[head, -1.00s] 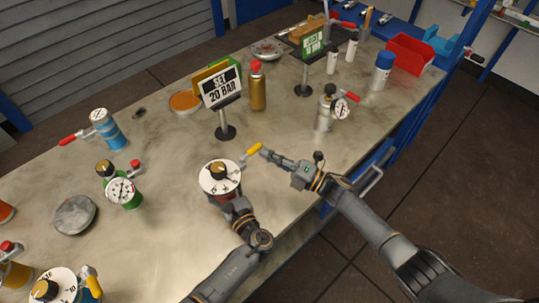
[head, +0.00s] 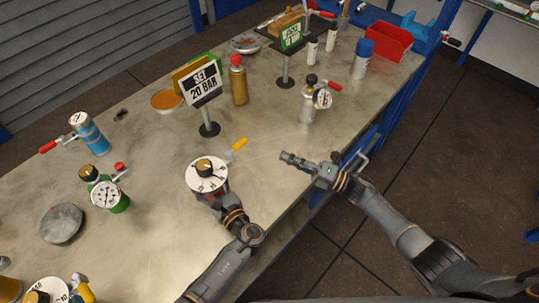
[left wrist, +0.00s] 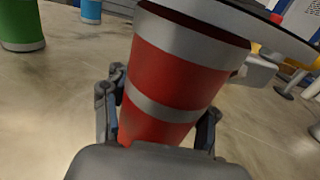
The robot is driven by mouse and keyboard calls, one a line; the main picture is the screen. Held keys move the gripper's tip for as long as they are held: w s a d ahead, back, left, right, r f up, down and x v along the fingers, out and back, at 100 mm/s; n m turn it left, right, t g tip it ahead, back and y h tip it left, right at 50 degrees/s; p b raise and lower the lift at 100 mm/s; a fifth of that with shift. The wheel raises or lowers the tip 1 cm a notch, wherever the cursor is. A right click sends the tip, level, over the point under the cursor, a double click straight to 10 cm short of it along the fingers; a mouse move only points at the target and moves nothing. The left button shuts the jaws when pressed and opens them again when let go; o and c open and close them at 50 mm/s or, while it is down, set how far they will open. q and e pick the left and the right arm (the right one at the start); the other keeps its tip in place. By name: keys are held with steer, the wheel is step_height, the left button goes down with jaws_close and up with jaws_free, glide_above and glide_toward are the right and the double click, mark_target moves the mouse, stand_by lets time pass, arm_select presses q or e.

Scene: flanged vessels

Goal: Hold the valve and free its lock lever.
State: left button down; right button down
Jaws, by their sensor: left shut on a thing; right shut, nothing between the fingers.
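The valve has a red body with silver bands, a white dial (head: 207,174) with a gold and black knob on top, and a yellow lock lever (head: 238,147) pointing up and right. My left gripper (head: 222,197) is shut around its body, on the front side; the red body (left wrist: 170,80) fills the middle of the left wrist view, between the two fingers. It leans slightly in that view. My right gripper (head: 287,156) is shut and empty, right of the yellow lever, with a clear gap between them.
A "SET 20 BAR" sign (head: 201,82) stands behind the valve. A green vessel with a gauge (head: 108,195) and a blue vessel (head: 90,133) stand to the left. A silver vessel with a gauge (head: 309,105) stands behind my right gripper. Bare bench lies between.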

mark_target(218, 196)
steer(key=shift+w+d+f, duration=0.1)
steer(key=shift+d+f, duration=0.05)
steer(key=shift+d, duration=0.6)
steer(key=shift+d+f, duration=0.1)
steer(key=shift+d, duration=0.65)
stand_by(0.3)
arm_select(q)
steer(key=shift+c, duration=1.7)
jaws_free()
steer(key=v, duration=1.2)
